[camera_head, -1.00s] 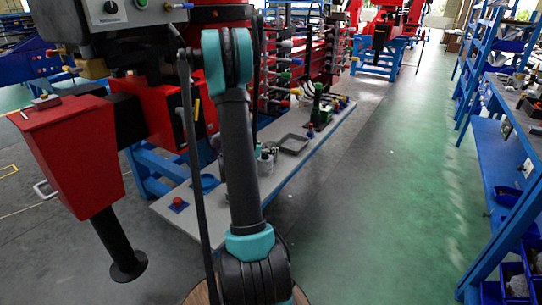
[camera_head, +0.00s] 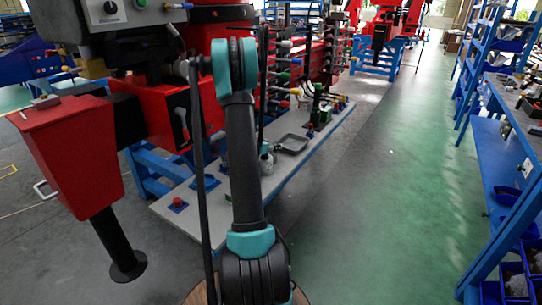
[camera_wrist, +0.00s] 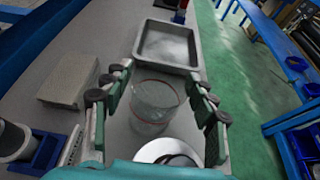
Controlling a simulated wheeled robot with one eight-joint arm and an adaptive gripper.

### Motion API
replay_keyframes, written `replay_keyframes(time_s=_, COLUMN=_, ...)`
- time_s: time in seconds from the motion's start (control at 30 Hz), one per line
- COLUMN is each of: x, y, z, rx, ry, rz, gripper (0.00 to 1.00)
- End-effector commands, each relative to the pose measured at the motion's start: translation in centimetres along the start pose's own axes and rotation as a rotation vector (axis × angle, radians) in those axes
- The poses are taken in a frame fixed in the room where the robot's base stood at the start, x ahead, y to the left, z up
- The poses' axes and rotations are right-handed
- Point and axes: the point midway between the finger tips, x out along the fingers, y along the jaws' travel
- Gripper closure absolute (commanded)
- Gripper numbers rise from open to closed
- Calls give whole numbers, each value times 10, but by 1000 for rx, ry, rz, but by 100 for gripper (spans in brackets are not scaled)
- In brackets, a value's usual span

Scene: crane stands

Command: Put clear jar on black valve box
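The clear jar (camera_wrist: 153,108) stands on the grey bench in the wrist view, with a reddish line around it. My gripper (camera_wrist: 162,82) is open, with one finger on each side of the jar and visible gaps between. A white round thing (camera_wrist: 160,150) lies at the near side of the jar, partly cut off by my gripper's body. I cannot clearly make out a black valve box in either view. In the head view my arm hides the gripper, and I cannot pick out the jar there.
A grey tray (camera_wrist: 168,46) lies beyond the jar; it also shows in the head view (camera_head: 291,143). A flat grey block (camera_wrist: 68,79) lies left of the gripper. A blue holder (camera_wrist: 42,150) is at lower left. The green floor (camera_head: 420,180) right of the bench is clear.

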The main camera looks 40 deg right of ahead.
Motion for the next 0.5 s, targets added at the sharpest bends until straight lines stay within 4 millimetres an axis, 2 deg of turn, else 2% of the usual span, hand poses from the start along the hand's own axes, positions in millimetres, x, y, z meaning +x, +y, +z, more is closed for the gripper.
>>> replay_keyframes(time_s=0.03, x=0, y=0, z=0, rx=0, ry=0, rz=0, gripper=53)
replay_keyframes(time_s=0.3, x=0, y=0, z=0, rx=0, ry=0, rz=0, gripper=85)
replay_keyframes(time_s=0.33, x=0, y=0, z=0, rx=0, ry=0, rz=0, gripper=85)
replay_keyframes(time_s=0.37, x=0, y=0, z=0, rx=0, ry=0, rz=0, gripper=91)
replay_keyframes(time_s=0.5, x=0, y=0, z=0, rx=0, ry=0, rz=0, gripper=91)
